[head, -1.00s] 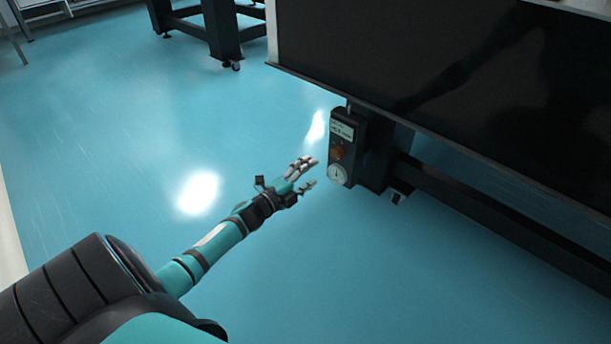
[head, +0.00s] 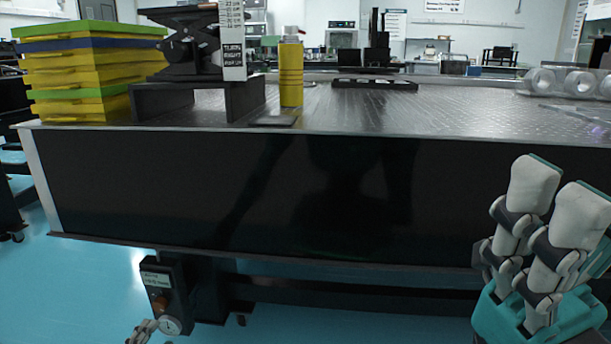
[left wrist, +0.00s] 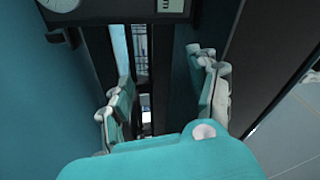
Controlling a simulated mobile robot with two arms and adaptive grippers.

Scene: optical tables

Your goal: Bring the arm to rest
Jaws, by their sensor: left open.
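My left gripper (head: 140,333) shows only by its fingertips at the bottom left of the head view, just left of a small black box (head: 167,288) under the table. In the left wrist view the left gripper's fingers (left wrist: 167,100) stand wide apart with nothing between them. The box's round white gauge (head: 170,325) is close to the fingertips; part of a gauge (left wrist: 60,4) shows at the top left of the wrist view. My right gripper (head: 556,205) is at the lower right, its pale-padded fingers extended upward and empty, in front of the table's side.
The optical table (head: 470,115) has a dark side panel. On it stand stacked yellow trays (head: 85,75), a black bench (head: 195,92), a yellow bottle (head: 291,72) and a low black frame (head: 375,84). Blue floor (head: 85,290) is clear at the lower left.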

